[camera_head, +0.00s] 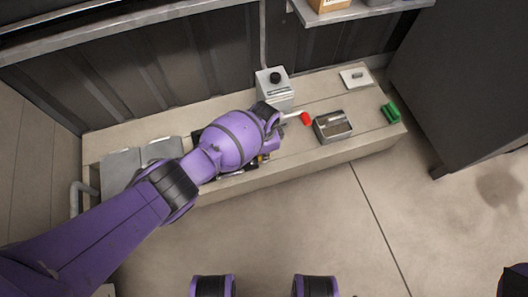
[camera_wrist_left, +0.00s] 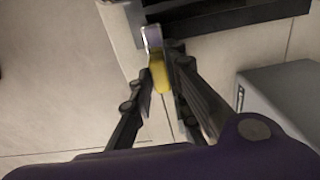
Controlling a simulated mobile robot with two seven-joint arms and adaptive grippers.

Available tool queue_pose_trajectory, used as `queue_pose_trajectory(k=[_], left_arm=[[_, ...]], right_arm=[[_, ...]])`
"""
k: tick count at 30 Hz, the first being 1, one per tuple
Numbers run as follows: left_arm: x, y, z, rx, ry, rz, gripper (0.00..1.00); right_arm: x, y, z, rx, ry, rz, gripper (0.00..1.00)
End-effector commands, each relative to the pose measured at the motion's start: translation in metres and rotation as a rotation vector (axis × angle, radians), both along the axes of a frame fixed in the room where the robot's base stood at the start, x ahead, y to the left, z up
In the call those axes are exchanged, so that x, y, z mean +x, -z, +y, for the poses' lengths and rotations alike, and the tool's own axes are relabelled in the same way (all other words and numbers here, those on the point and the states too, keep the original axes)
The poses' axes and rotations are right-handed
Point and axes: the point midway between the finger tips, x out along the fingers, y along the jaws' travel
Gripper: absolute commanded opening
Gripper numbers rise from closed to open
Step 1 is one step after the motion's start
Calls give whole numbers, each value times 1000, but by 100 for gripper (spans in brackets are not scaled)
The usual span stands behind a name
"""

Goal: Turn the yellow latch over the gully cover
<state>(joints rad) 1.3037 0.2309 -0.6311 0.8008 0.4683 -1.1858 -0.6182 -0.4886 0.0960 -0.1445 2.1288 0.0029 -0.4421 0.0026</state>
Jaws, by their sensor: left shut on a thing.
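The yellow latch (camera_wrist_left: 159,77) shows in the left wrist view, between the fingers of my left gripper (camera_wrist_left: 161,73), which is shut on it. A pale metal piece (camera_wrist_left: 152,37) sits at its far end, beside the dark-edged gully cover (camera_wrist_left: 235,22). In the head view my left arm reaches over the bench, and its purple wrist hides most of the cover and latch. Only a small yellow bit (camera_head: 262,158) shows beside the wrist. How far the latch is turned cannot be told. My right gripper is not in view.
On the bench (camera_head: 215,107) stand a grey box with a black knob (camera_head: 275,78), a red-tipped lever (camera_head: 305,118), a metal tray (camera_head: 332,126), a green object (camera_head: 390,112) and a white plate (camera_head: 356,78). Grey panels (camera_head: 122,166) lie at left. The floor in front is clear.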

Motion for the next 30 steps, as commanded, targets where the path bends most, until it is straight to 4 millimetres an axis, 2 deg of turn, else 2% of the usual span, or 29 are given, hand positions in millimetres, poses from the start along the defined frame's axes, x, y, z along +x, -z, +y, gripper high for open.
queue_pose_trajectory(k=[6,7,11,23,26,30], left_arm=[[-1,0,-2,-3,3,0,0],[-1,0,-2,-3,3,0,19],[0,0,-2,-2,2,-1,34],[0,-5,-1,-2,1,-1,34],[1,-15,-1,-3,2,-2,34],[1,-38,-1,-4,3,-4,34]], right_arm=[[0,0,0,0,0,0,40],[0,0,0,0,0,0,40],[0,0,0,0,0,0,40],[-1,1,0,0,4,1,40],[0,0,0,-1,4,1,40],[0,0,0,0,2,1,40]])
